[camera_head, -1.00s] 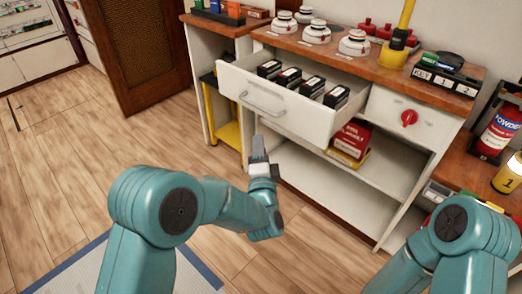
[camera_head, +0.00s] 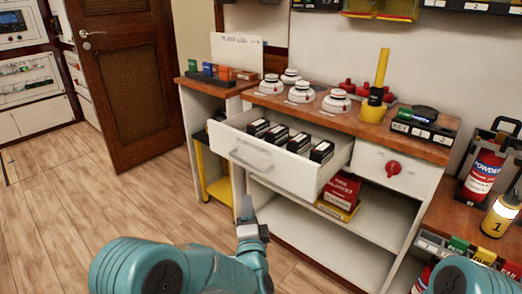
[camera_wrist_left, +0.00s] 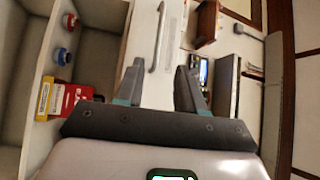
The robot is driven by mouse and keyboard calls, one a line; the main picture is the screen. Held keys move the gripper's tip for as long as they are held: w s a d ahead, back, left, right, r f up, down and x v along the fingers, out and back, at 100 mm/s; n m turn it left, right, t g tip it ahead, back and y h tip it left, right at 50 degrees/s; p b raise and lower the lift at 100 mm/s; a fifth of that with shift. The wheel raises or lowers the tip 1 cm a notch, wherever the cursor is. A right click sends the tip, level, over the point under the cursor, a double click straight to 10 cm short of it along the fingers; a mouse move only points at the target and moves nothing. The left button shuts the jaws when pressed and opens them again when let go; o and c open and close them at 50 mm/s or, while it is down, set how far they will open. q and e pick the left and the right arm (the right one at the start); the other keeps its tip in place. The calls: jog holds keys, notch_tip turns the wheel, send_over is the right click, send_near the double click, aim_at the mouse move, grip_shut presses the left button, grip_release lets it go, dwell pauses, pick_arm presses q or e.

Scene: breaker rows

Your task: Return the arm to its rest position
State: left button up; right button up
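My left gripper (camera_head: 246,208) is in front of the cabinet, below the open drawer's handle. In the left wrist view the left gripper (camera_wrist_left: 160,82) has its two fingers apart with nothing between them. The white drawer (camera_head: 262,152) stands pulled out with several dark boxes (camera_head: 290,138) in it. Its grey handle (camera_head: 251,160) is clear of my gripper; the handle (camera_wrist_left: 158,38) also shows beyond the fingers in the wrist view. Only part of my right arm shows at the lower right of the head view; its gripper is out of sight.
The wooden countertop (camera_head: 345,120) carries white round detectors (camera_head: 336,101) and a yellow torch-like item (camera_head: 377,97). A red box (camera_head: 341,190) stands on the shelf below. A red extinguisher (camera_head: 483,172) is at the right. The floor (camera_head: 65,205) at left is free.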

pick_arm(q)
jog(key=s+a+f+g+y, duration=0.1)
jog(key=a+f+g+y, duration=0.15)
jog(key=a+f, duration=0.85)
jog(key=s+f+n+g+h, duration=0.65)
jog(key=s+f+g, duration=0.35)
jog(key=s+f, duration=0.8)
jog(key=s+d+f+n+g+h, duration=0.1)
jog(key=s+d+n+g, duration=0.15)
jog(key=s+n, duration=0.4)
jog(key=s+d+f+n+g+h, duration=0.2)
jog(key=s+n+g, duration=0.15)
jog(key=s, duration=0.55)
notch_tip(320, 180, up, 24)
jog(key=p, duration=2.3)
jog(key=shift+s+d+p, duration=0.15)
jog(key=shift+d+p, duration=0.1)
jog(key=shift+p, duration=0.05)
jog(key=shift+g, duration=0.25)
